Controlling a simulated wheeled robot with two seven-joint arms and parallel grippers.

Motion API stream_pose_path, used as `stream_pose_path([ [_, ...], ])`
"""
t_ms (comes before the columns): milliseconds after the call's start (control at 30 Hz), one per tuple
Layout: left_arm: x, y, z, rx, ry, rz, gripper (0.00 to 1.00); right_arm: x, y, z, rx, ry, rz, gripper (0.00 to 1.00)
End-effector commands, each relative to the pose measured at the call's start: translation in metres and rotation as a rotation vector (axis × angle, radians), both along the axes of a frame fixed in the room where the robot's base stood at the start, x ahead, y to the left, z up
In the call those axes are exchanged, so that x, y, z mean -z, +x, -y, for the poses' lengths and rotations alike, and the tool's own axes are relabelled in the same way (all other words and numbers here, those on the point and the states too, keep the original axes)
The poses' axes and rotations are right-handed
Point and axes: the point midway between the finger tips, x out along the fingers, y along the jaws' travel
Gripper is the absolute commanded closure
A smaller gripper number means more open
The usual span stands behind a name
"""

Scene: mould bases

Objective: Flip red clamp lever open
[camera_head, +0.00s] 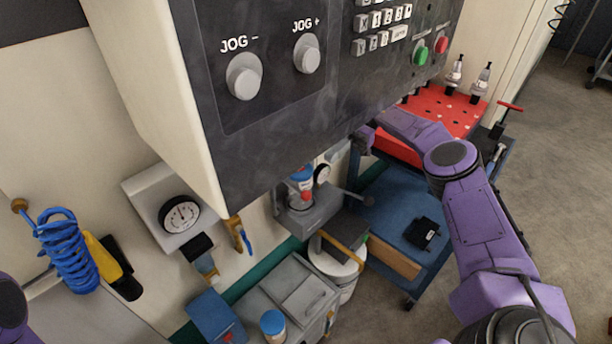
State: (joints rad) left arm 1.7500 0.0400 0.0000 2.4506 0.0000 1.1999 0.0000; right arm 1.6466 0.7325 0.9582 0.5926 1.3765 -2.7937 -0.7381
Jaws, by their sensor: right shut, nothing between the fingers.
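My right arm reaches in from the lower right, and its purple end with the right gripper (364,137) is at the lower edge of the dark control panel (330,100). The panel hides part of this gripper; it is shut and holds nothing. I cannot clearly make out a red clamp lever. A red bar handle (510,107) on a dark fitting stands at the right side of the cart, away from my right gripper. I cannot tell whether it is the lever. Only a bit of my left arm shows at the lower left edge; its gripper is out of view.
A cart with a red perforated top (440,110) and blue lower shelf (392,212) stands behind my right arm. A dial gauge (180,214), blue coiled hose (68,250) and grey box (290,295) are at the left and below. Open floor lies to the right.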

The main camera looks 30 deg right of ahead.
Motion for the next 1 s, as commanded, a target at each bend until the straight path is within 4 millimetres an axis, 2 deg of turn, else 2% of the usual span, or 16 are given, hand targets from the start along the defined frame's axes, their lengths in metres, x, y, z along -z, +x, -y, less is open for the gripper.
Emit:
stream_pose_path([
  [267, -0.019, 0.0, 0.0, 0.0, 0.0, 0.0, 0.57, -0.003, -0.007, -0.019, -0.005, 0.002, -0.007, 1.0],
  [500, -0.038, 0.0, 0.0, 0.0, 0.0, 0.0, 0.57, 0.008, -0.022, -0.062, -0.004, 0.0, -0.006, 1.0],
  [700, -0.046, 0.0, 0.0, 0.0, 0.001, 0.001, 0.57, 0.016, -0.031, -0.087, -0.003, 0.0, -0.003, 1.0],
  [1000, -0.046, 0.0, 0.0, 0.0, 0.001, 0.001, 0.57, 0.02, -0.032, -0.093, 0.0, -0.001, -0.001, 1.0],
])
